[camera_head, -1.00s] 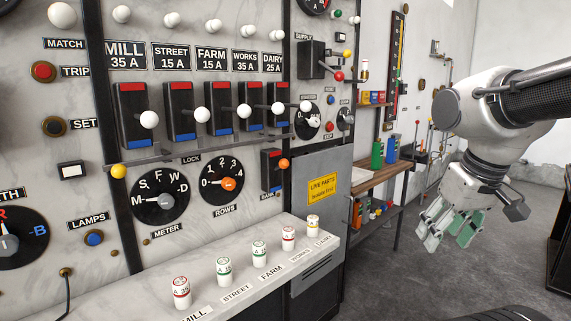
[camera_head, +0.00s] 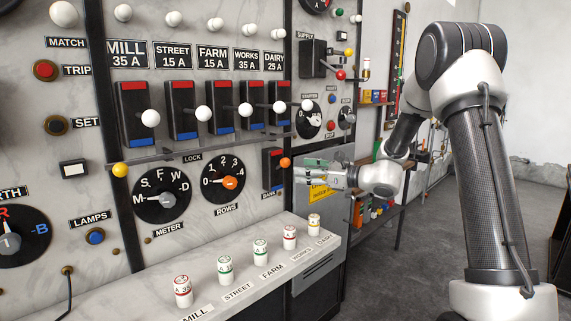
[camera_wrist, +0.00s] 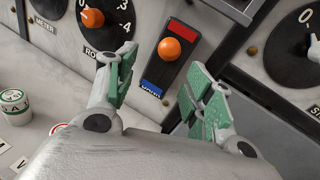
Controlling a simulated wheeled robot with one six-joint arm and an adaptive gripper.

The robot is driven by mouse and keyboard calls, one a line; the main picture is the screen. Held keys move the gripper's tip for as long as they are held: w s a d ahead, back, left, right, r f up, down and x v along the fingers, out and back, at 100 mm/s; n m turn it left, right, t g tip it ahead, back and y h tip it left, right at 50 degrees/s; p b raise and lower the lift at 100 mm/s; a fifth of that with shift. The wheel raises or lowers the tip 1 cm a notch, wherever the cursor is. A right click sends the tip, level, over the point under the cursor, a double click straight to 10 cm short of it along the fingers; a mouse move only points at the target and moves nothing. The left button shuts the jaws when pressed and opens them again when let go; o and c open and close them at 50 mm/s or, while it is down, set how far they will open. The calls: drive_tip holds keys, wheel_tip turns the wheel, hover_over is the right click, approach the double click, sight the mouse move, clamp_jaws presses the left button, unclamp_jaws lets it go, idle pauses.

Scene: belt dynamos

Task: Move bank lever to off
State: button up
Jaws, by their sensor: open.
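The bank lever is an orange ball (camera_head: 285,162) on a black switch housing (camera_head: 267,168), with red at the top and blue at the bottom, above the label BANK. In the wrist view the orange ball (camera_wrist: 169,49) stands out between the red and blue patches. I cannot tell from the markings which end is off. My gripper (camera_head: 307,171) is open and empty, just right of the ball in the head view. In the wrist view its green-padded fingers (camera_wrist: 157,75) spread to either side of the blue end, with the ball beyond them, apparently untouched.
The rows dial (camera_head: 222,181) sits left of the switch, and a round starter dial (camera_head: 308,121) above right. Below, a marble ledge (camera_head: 215,272) carries several labelled fuses. A row of white-knobbed levers runs above. A wooden shelf (camera_head: 392,204) stands behind my arm.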

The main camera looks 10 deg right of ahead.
sight(285, 163)
drive_tip(key=shift+m+t, duration=0.3)
drive_tip(key=shift+m, duration=0.5)
drive_tip(key=x, duration=0.2)
drive_tip(key=r+x, duration=0.1)
drive_tip(key=x, duration=0.5)
drive_tip(key=shift+w+d+r, duration=0.1)
drive_tip(key=shift+w+r, duration=0.1)
drive_tip(key=shift+w, duration=0.15)
clamp_jaws()
